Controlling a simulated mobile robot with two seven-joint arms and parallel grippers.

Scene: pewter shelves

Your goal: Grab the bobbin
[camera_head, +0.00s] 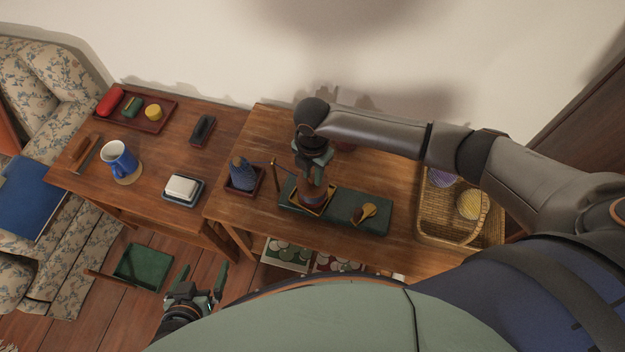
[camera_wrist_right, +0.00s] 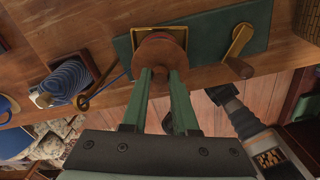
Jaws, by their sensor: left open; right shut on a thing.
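The bobbin (camera_head: 314,193), a reddish-brown wooden spool, stands in the square yellow-rimmed holder on a dark green winder base (camera_head: 343,214). In the right wrist view the bobbin's round end (camera_wrist_right: 158,50) faces the camera. My right gripper (camera_head: 313,172) comes down from above; its green fingers (camera_wrist_right: 160,74) are shut on the bobbin, which still sits at the holder. The fingers hide part of it. My left gripper (camera_head: 197,284) is open and empty, low in front of the tables, well away from the bobbin.
A blue yarn cone (camera_head: 241,175) stands in a small tray left of the winder, beside a thin yarn guide (camera_head: 275,174). A yellow crank (camera_head: 365,212) sits on the base. A wicker basket (camera_head: 431,226) with yarn balls is at right. A blue mug (camera_head: 119,160) stands on the left table.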

